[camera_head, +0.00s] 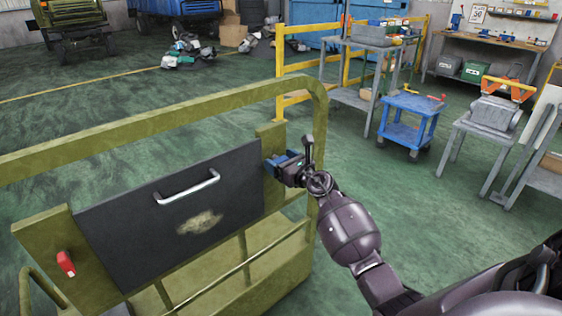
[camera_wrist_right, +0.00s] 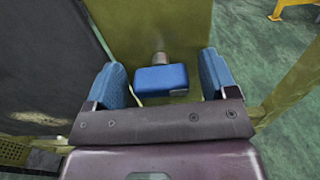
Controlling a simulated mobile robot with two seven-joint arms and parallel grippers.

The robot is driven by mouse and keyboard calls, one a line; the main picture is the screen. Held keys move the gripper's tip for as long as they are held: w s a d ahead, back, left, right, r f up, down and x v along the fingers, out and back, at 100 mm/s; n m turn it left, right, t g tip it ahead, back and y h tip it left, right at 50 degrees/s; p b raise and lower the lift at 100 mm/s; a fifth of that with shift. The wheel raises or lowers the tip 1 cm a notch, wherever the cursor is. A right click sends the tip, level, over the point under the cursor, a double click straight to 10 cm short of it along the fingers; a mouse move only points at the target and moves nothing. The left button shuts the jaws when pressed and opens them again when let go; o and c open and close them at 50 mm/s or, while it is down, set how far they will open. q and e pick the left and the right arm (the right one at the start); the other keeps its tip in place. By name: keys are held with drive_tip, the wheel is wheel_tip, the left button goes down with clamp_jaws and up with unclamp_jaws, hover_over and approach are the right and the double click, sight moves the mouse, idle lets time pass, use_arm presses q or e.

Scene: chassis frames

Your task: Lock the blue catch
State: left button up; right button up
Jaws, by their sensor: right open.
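The blue catch (camera_wrist_right: 162,79) is a small blue block on a metal stem, mounted on the olive plate right of the dark panel. In the right wrist view it sits between the two blue fingers of my right gripper (camera_wrist_right: 167,82), with a gap on each side. In the head view my right gripper (camera_head: 280,164) reaches the right edge of the dark panel (camera_head: 130,230), and the catch is hard to make out behind it. A red catch (camera_head: 66,263) is on the olive plate at the panel's left. My left gripper is not in view.
The panel has a metal handle (camera_head: 187,187) and hangs in an olive tubular frame (camera_head: 150,125). A blue cart (camera_head: 410,120) and workbenches stand farther back, with open green floor between.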

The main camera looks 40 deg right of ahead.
drive_tip(key=c, duration=0.9)
drive_tip(key=shift+c, duration=0.2)
